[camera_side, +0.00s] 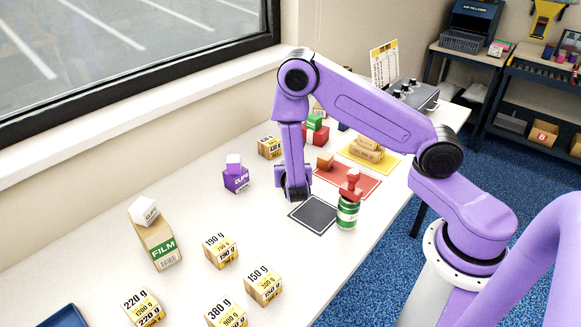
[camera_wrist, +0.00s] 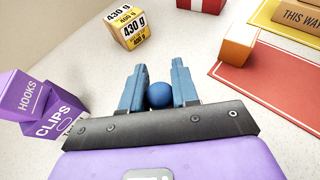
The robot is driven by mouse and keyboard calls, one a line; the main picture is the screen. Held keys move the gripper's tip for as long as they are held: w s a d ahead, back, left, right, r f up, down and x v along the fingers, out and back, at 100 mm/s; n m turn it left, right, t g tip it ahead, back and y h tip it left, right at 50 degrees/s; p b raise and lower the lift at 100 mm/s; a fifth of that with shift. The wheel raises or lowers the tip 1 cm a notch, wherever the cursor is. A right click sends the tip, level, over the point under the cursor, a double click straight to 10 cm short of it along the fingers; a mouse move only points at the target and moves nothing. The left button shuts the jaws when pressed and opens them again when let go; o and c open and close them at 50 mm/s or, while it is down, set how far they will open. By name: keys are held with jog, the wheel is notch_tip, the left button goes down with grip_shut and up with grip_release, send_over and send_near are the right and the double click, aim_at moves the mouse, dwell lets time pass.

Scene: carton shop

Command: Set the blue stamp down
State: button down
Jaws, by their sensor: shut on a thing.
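The blue stamp (camera_wrist: 160,95) shows in the wrist view as a round blue knob between my two fingers; its lower part is hidden. My gripper (camera_wrist: 157,72) is shut on it. In the side view my gripper (camera_side: 294,189) points down low over the white table, just behind and left of the dark square pad (camera_side: 314,214). The stamp is hard to make out there, and I cannot tell whether it touches the table.
A red stamp (camera_side: 351,185) stands on a green can (camera_side: 347,212) right of the pad. A purple CLIPS box (camera_side: 236,180) is left of my gripper. A red mat (camera_side: 350,181) lies behind. Weight-marked cartons (camera_side: 221,252) stand in front; table left of the pad is clear.

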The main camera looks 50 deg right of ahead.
jog(key=shift+f, duration=0.15)
jog(key=c, duration=0.8)
grip_release()
jog(key=shift+c, duration=0.2)
jog(key=v, duration=1.2)
